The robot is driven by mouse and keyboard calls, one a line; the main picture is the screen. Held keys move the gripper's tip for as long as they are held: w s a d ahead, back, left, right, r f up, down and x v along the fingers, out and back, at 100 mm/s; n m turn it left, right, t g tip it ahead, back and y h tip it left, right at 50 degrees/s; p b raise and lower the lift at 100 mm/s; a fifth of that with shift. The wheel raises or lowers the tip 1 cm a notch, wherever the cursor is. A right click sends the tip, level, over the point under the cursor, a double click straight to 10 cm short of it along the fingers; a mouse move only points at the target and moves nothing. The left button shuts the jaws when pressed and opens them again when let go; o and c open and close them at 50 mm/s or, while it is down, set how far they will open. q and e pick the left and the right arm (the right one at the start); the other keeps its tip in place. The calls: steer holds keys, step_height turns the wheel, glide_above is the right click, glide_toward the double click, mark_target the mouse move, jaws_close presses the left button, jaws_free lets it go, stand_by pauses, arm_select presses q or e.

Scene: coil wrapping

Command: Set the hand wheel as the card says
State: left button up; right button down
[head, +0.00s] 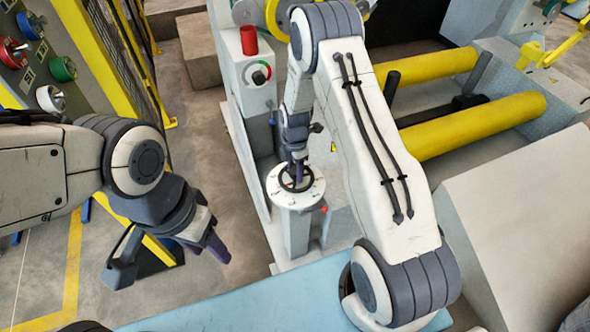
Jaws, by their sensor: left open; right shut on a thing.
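A small black hand wheel (284,184) sits on top of a white round dial plate (310,195) on a grey pedestal (297,232). The plate carries dark marks around its rim, too small to read. My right gripper (297,178) points down at the wheel from above and is shut on it, covering part of the wheel. My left gripper (172,262) is open and empty, low at the left, well apart from the pedestal. I cannot make out a card with readable writing.
A post with a red cylinder (249,40) and a round dial (257,73) stands behind the pedestal. Yellow rollers (470,125) lie at the right. A panel with coloured knobs (63,68) and yellow fence posts are at the upper left. A light blue surface (270,305) is in front.

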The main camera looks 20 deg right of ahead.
mark_target(295, 170)
steer(key=shift+r+n, duration=0.1)
steer(key=shift+n, duration=1)
steer(key=shift+c, duration=1.5)
jaws_free()
step_height(295, 170, up, 10)
steer(key=shift+r, duration=0.2)
